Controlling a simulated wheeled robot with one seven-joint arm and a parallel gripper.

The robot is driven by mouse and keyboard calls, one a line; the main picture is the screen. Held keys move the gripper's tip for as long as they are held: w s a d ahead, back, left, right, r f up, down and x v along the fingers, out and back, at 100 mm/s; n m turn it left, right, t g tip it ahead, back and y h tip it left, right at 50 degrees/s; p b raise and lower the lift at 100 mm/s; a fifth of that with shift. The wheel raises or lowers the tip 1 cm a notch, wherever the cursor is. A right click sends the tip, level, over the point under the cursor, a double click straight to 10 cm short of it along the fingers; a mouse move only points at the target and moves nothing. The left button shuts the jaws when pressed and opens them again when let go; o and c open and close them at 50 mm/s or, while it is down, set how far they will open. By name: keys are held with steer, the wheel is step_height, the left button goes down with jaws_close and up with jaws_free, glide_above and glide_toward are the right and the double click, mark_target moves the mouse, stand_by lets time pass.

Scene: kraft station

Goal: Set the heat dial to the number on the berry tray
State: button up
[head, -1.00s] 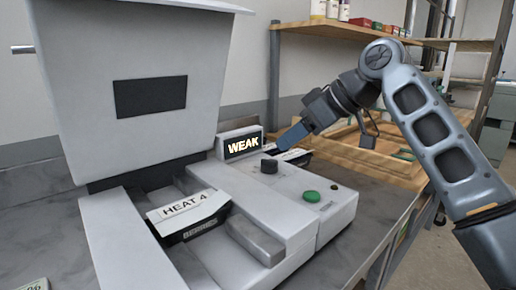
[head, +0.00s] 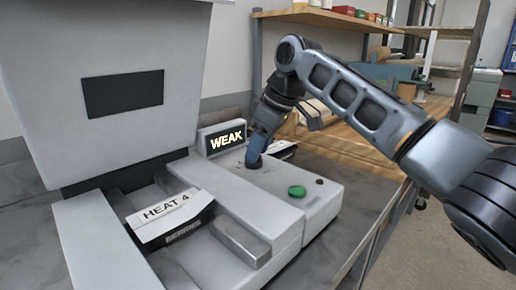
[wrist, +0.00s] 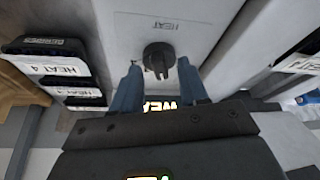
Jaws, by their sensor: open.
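The berry tray (head: 171,222) sits in the left slot of the machine. Its top label reads HEAT 4 and its front reads BERRIES. The dark heat dial (wrist: 158,58) is on the machine's pale top, beside a printed HEAT label. My gripper (head: 254,163) points down at the dial and mostly hides it in the head view. In the wrist view my gripper (wrist: 159,76) is open, a finger on either side near the dial. Gaps show between the dial and both fingers; I cannot tell how deep the fingertips reach. The lit display (head: 226,140) reads WEAK.
A green button (head: 297,191) and a small dark button (head: 320,181) are in front of the dial. Several labelled trays (wrist: 65,70) lie to one side in the wrist view. A wooden shelf (head: 330,20) stands behind.

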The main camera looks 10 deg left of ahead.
steer(key=shift+a+f, duration=0.1)
steer(key=shift+f, duration=0.2)
jaws_close()
